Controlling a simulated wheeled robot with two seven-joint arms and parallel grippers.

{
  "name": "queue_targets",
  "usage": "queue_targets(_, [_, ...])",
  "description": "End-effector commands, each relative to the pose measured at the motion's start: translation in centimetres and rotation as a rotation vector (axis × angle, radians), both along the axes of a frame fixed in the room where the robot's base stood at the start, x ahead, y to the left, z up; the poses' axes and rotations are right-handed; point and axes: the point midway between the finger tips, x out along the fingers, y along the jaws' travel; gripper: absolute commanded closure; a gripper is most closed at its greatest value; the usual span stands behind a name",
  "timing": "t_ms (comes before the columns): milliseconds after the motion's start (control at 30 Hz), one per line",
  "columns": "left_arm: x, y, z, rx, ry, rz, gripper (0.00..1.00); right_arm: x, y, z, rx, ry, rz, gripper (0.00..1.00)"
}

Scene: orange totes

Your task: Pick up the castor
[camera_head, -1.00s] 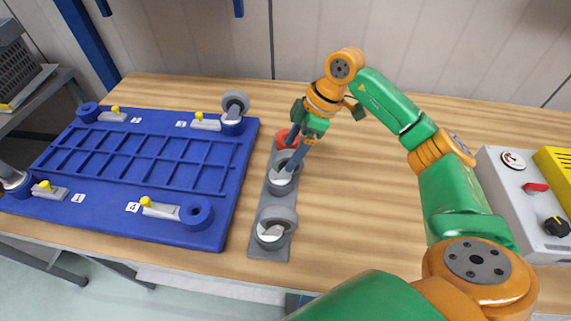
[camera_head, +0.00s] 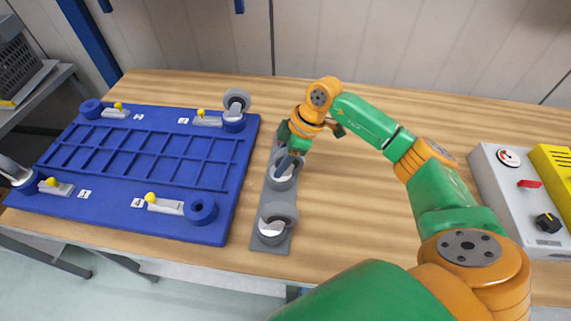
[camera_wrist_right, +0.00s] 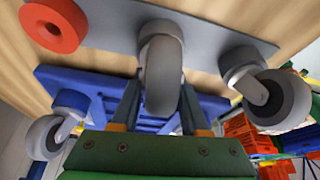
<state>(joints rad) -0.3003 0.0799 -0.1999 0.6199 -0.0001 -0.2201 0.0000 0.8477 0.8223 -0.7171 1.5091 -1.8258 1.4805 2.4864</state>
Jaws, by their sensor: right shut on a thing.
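The castor (camera_head: 282,182) with a grey wheel stands in the middle of the grey strip (camera_head: 271,203) on the table. My right gripper (camera_head: 286,163) reaches down to it from above and is shut on it. In the right wrist view the castor wheel (camera_wrist_right: 163,75) sits between my two fingers (camera_wrist_right: 160,104). A second castor (camera_head: 275,222) stands at the near end of the strip and also shows in the wrist view (camera_wrist_right: 268,95). My left gripper is out of view.
A blue board (camera_head: 140,226) with yellow-knobbed clamps lies left of the strip. A castor (camera_head: 236,103) stands at its far right corner, another (camera_head: 14,172) at its left. A control box (camera_head: 515,190) stands at right.

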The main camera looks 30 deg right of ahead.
Motion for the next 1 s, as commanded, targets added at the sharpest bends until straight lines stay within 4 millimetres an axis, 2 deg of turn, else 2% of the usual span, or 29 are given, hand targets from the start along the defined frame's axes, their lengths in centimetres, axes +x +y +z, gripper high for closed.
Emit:
queue_targets(267, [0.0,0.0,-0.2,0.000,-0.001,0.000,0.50,0.1,0.0,0.3,0.000,-0.004,0.000,1.00])
queue_targets(367, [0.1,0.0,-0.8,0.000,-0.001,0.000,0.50,0.1,0.0,1.1,0.001,-0.006,0.002,1.00])
queue_targets(467, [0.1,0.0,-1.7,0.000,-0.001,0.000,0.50,0.2,0.0,2.8,0.001,-0.009,0.001,1.00])
queue_targets(567, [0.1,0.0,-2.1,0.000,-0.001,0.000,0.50,-1.7,0.2,5.0,-0.004,-0.009,0.003,1.00])
queue_targets(700, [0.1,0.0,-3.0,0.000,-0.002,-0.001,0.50,-5.0,0.7,9.0,-0.004,-0.013,0.004,1.00])
queue_targets(833, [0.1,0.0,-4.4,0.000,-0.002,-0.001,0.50,-9.3,1.3,10.6,-0.005,-0.011,0.003,1.00])
queue_targets(900, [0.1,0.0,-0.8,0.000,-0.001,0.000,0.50,-10.5,1.2,13.0,-0.014,-0.004,-0.005,1.00])
queue_targets(1000, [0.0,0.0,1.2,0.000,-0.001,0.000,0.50,-12.0,1.6,13.4,-0.006,0.003,-0.005,1.00])
